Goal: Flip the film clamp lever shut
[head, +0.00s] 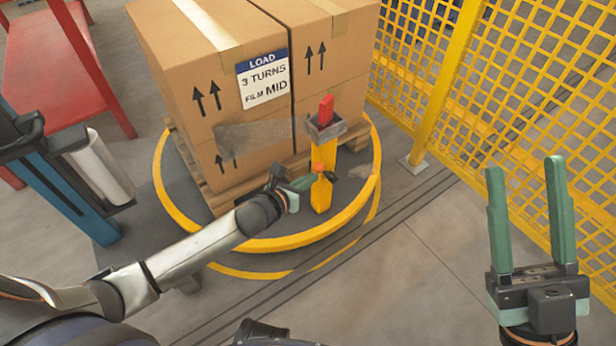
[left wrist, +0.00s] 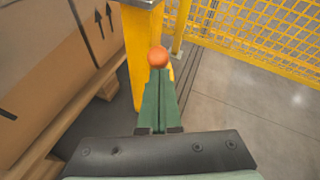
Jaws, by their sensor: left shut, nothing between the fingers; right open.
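The film clamp is a yellow post (head: 321,192) at the pallet's front right corner, with a grey head (head: 325,131) and a red upright block (head: 326,110) on top. An orange round knob (head: 317,167) sits partway down the post, on its near side. The knob also shows in the left wrist view (left wrist: 158,57), straight beyond the fingertips. Which part is the lever is not clear. My left gripper (head: 312,180) is shut and empty, its tips at or just short of the knob; contact cannot be told. My right gripper (head: 526,165) is open and empty, far right of the clamp.
Stacked cartons (head: 215,70) stand on a wooden pallet (head: 218,200) on a yellow-rimmed turntable (head: 268,243). A strip of grey film (head: 255,135) runs across the cartons toward the clamp. Yellow mesh fencing (head: 530,90) stands at right. The floor in front is clear.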

